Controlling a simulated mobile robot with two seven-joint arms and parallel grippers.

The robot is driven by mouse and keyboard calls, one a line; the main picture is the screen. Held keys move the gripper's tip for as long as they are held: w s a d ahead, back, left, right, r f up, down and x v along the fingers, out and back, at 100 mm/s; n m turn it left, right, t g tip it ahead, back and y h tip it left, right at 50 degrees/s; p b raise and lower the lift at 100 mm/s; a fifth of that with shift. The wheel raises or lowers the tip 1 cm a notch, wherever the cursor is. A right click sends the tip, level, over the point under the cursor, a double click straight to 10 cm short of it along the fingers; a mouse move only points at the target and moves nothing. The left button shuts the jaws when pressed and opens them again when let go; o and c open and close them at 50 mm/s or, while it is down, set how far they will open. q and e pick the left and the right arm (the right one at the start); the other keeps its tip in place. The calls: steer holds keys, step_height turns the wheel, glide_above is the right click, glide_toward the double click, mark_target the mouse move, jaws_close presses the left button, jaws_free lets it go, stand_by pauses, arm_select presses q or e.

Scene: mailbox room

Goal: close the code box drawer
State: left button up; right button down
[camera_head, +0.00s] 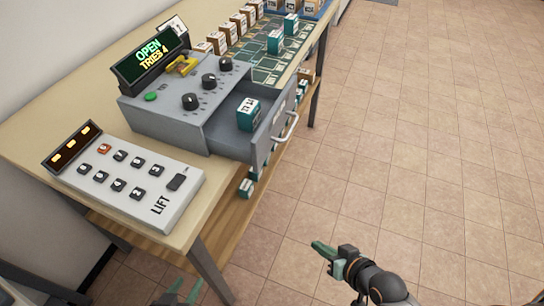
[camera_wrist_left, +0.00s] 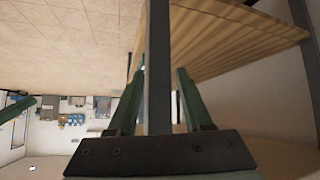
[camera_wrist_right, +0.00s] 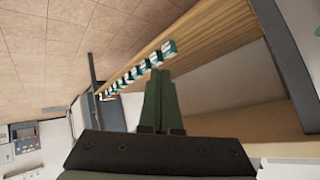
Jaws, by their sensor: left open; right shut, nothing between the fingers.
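The code box (camera_head: 170,108) is a grey box on the table with dark knobs, a green button and a display reading "OPEN TRIES 4". Its drawer (camera_head: 262,150) is pulled out on the right side, with a metal handle (camera_head: 287,128) on its front. A teal and white block (camera_head: 248,113) sits inside the drawer. My right gripper (camera_head: 318,247) is shut and empty, over the floor below and right of the drawer, apart from it. My left gripper (camera_head: 184,291) is open at the bottom edge, low beside the table leg. In the left wrist view a dark leg (camera_wrist_left: 158,70) shows between its fingers (camera_wrist_left: 158,100).
A LIFT keypad (camera_head: 130,180) stands at the table's near end. Several small boxes and a green board (camera_head: 255,50) lie farther back. A lower wooden shelf (camera_head: 225,225) holds several teal blocks, also in the right wrist view (camera_wrist_right: 150,62). The tiled floor (camera_head: 430,140) at right is clear.

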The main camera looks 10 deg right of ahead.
mark_target(265, 148)
steer(key=w+d+r+m+y+b, duration=0.1)
steer(key=w+r+m+y+b, duration=0.2)
steer(key=r, duration=0.5)
steer(key=w+d+r+m+t+y+b, duration=0.1)
steer(key=r+y+b, duration=0.1)
steer(key=r+y, duration=0.4)
steer(key=w+d+r+m+y+b, duration=0.2)
steer(key=r+b, duration=0.1)
steer(key=r, duration=0.6)
steer(key=p+x, duration=0.2)
steer(key=x, duration=1.1)
steer(key=shift+a+r, duration=0.2)
steer(key=shift+a, duration=0.15)
steer(key=shift+w+a, duration=0.1)
steer(key=shift+a, duration=0.2)
arm_select(q)
steer(key=f, duration=0.1)
steer(key=d+f, duration=0.1)
steer(key=f, duration=0.1)
steer(key=shift+w+d+f, duration=0.3)
steer(key=shift+f, duration=0.1)
arm_select(e)
steer(key=shift+f, duration=0.1)
